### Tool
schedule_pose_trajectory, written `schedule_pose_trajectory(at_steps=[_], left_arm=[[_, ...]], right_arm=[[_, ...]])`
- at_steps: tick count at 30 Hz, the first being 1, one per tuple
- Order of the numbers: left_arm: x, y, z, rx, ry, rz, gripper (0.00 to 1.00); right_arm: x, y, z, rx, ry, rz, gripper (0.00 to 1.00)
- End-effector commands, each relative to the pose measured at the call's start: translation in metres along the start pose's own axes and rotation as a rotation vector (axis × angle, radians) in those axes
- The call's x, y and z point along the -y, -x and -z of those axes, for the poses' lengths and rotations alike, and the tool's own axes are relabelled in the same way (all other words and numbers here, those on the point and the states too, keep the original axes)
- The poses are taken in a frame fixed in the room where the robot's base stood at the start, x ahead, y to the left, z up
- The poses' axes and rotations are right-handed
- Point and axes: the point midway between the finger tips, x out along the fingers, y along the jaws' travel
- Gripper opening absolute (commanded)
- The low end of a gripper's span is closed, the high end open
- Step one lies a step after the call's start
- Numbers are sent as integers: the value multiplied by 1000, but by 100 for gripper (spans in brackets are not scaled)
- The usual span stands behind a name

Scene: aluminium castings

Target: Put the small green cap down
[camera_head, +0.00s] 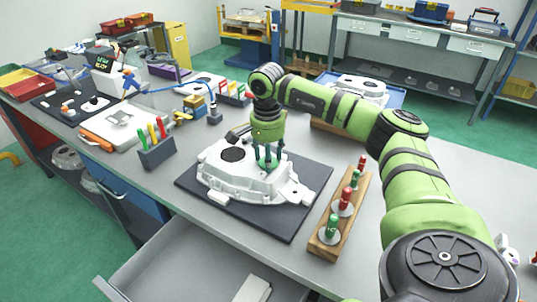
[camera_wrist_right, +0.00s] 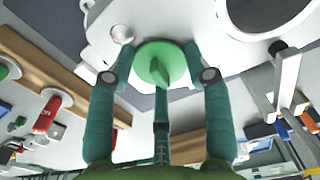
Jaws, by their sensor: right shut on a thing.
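My right gripper (camera_head: 268,160) is over the right part of the white aluminium casting (camera_head: 232,180), fingers pointing down. In the head view the cap is mostly hidden by the fingers. My left gripper is not in view.
The casting lies on a dark mat (camera_head: 270,222). A wooden rack (camera_head: 322,244) with red and green caps stands to its right. A grey holder (camera_head: 157,153) with coloured pens stands at left. An open drawer (camera_head: 185,270) juts out in front.

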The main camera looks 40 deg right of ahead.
Motion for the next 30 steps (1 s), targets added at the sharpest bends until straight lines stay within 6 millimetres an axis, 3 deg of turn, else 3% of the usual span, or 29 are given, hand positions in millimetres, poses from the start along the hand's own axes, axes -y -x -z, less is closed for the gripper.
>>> schedule_pose_trajectory(at_steps=[1, 5, 6, 7, 22, 26, 30], left_arm=[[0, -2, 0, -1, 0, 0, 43], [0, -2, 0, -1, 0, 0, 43], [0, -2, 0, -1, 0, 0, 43], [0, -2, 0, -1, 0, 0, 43], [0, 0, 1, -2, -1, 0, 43], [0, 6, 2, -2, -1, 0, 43], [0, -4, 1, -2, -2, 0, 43]], right_arm=[[-2, -9, -2, 3, 1, -14, 36], [-3, -11, -3, 4, 2, -18, 37], [-3, -12, -3, 5, 2, -19, 68], [-3, -12, -3, 5, 2, -19, 74], [-2, -8, -3, 5, 4, -16, 74], [-1, 8, -2, 4, 3, -11, 74], [0, 34, -2, 3, 3, -5, 74]])
